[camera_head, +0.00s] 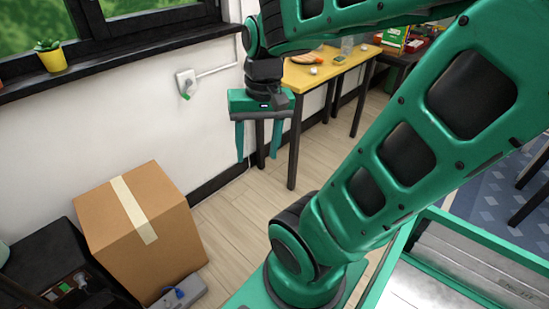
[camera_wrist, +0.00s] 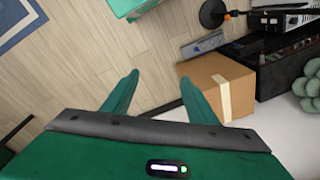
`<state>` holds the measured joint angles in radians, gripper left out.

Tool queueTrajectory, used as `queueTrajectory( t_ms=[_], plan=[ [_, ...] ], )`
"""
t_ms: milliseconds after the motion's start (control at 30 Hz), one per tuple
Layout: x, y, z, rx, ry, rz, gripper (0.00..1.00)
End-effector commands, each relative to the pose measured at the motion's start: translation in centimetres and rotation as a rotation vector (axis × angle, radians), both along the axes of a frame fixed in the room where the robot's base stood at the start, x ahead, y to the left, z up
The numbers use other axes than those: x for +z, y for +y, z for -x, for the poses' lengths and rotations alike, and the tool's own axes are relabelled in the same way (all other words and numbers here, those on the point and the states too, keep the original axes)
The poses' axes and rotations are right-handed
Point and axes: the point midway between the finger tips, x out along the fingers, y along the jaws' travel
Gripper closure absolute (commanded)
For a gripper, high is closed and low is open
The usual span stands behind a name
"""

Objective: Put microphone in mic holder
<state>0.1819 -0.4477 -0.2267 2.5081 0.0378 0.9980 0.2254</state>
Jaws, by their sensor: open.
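I cannot make out a microphone or a mic holder for certain in either view. My gripper (camera_head: 257,154) hangs in the air, fingers down and spread, in front of the white wall and the yellow table. It is open and nothing is between its fingers. In the wrist view my gripper (camera_wrist: 159,78) also shows spread and empty over the wooden floor. A black round item with an orange-tipped rod (camera_wrist: 213,13) shows at the top of the wrist view; I cannot tell what it is.
A taped cardboard box (camera_head: 165,241) stands on the floor beside a black shelf unit (camera_head: 42,262). A power strip (camera_head: 180,295) lies by the box. The yellow table (camera_head: 325,68) holds small items at the back. A potted plant (camera_head: 52,60) sits on the sill.

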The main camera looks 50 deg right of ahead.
Motion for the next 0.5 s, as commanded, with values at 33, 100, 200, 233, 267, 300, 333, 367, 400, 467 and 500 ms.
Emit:
queueTrajectory(
  t_ms=[33, 100, 200, 233, 267, 300, 333, 367, 400, 467, 500],
  plan=[
    [-0.3, -0.8, 1.7, 0.02, 0.022, 0.013, 0.47],
    [-0.7, -1.5, 3.5, 0.05, 0.051, 0.026, 0.47],
    [-1.0, -1.5, 5.1, 0.078, 0.077, 0.035, 0.47],
    [-1.1, -1.3, 5.4, 0.083, 0.082, 0.035, 0.47],
    [-1.1, -1.3, 5.5, 0.088, 0.084, 0.036, 0.47],
    [-1.2, -1.3, 5.7, 0.092, 0.086, 0.037, 0.47],
    [-1.2, -1.3, 5.7, 0.093, 0.088, 0.037, 0.47],
    [-1.2, -1.3, 5.7, 0.093, 0.088, 0.037, 0.47],
    [-1.2, -1.3, 5.7, 0.093, 0.088, 0.037, 0.47],
    [-1.2, -1.4, 5.7, 0.093, 0.088, 0.037, 0.47],
    [-1.2, -1.4, 5.7, 0.093, 0.088, 0.037, 0.47]
  ],
)
